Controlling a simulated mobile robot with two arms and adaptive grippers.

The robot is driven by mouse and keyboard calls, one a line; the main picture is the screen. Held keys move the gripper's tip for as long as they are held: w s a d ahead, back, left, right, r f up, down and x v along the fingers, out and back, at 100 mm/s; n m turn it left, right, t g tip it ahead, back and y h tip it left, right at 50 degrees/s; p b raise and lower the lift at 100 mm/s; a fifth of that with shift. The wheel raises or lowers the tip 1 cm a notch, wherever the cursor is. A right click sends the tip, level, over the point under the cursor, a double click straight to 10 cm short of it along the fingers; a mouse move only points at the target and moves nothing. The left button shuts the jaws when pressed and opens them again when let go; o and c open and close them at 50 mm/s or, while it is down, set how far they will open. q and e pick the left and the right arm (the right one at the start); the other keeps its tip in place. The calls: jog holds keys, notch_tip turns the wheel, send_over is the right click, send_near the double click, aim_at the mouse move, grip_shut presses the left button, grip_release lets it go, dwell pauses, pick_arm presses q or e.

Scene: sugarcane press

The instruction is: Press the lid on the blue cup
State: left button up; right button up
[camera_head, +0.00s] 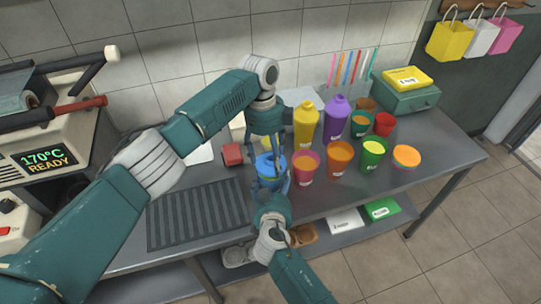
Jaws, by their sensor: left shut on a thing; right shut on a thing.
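The blue cup (265,170) stands at the front middle of the grey table, partly hidden by both of my grippers. My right gripper (273,184) reaches in from the front edge and is shut on the cup, one finger along its right side. My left gripper (270,152) points straight down at the top of the cup and is shut on what appears to be the lid. The lid is mostly hidden by the fingers, so I cannot tell whether it sits flat on the rim.
Pink (305,167), orange (340,157) and green (373,153) filled cups stand close to the right. Yellow (305,125) and purple (336,118) bottles stand behind. A dark ribbed mat (195,215) lies left. A red block (232,154) is left of the cup.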

pick_arm(q)
jog(key=shift+f, duration=0.65)
jog(key=shift+f, duration=0.65)
jog(key=o, duration=0.7)
jog(key=shift+o, duration=0.2)
jog(key=r, duration=0.4)
jog(key=a+r, duration=0.1)
jog(key=r, duration=0.3)
jog(key=w+r, duration=0.1)
jog(key=r, duration=0.2)
jog(key=shift+a+r, duration=0.15)
jog(key=shift+r, duration=0.25)
pick_arm(e)
jog(key=o, duration=1.8)
jog(key=shift+c, duration=0.2)
